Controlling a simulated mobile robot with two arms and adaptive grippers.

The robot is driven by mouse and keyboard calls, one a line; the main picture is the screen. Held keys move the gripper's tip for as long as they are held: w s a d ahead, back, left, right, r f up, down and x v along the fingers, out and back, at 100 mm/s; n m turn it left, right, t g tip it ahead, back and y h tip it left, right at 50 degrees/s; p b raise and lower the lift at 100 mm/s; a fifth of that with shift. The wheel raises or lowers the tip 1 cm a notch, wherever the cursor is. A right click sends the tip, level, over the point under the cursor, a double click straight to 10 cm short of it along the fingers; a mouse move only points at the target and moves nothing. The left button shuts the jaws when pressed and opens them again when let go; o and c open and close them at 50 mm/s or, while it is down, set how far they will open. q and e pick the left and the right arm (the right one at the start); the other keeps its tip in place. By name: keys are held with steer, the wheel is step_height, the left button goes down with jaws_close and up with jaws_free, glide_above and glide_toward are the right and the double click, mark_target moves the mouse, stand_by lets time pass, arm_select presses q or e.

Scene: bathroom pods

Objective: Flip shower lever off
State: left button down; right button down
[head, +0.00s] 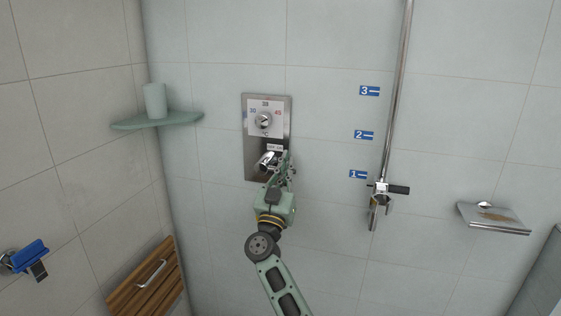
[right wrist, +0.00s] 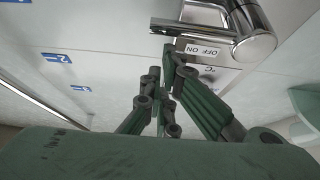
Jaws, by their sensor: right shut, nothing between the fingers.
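The shower panel (head: 252,150) is a steel plate on the back wall, with a round temperature dial (head: 263,121) above and the chrome shower lever (head: 266,160) below. In the right wrist view the lever (right wrist: 190,27) is a chrome bar running left from a thick round body, beside an OFF/ON label (right wrist: 202,50). My right gripper (head: 287,160) is at the lever's right side in the head view. In the right wrist view its fingertips (right wrist: 168,68) are together, close to the lever and label. Whether they touch the lever cannot be told. My left gripper is out of view.
A corner shelf (head: 180,119) with a green cup (head: 155,100) is left of the panel. The shower rail (head: 399,80) with its holder (head: 380,200) and a soap dish (head: 493,218) are to the right. A wooden seat (head: 145,280) and a blue-handled fitting (head: 30,255) are lower left.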

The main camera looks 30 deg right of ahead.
steer(key=shift+f, duration=0.2)
steer(key=shift+f+m+g+b, duration=0.15)
steer(key=shift+m+g+b, duration=0.25)
steer(key=shift+m, duration=0.2)
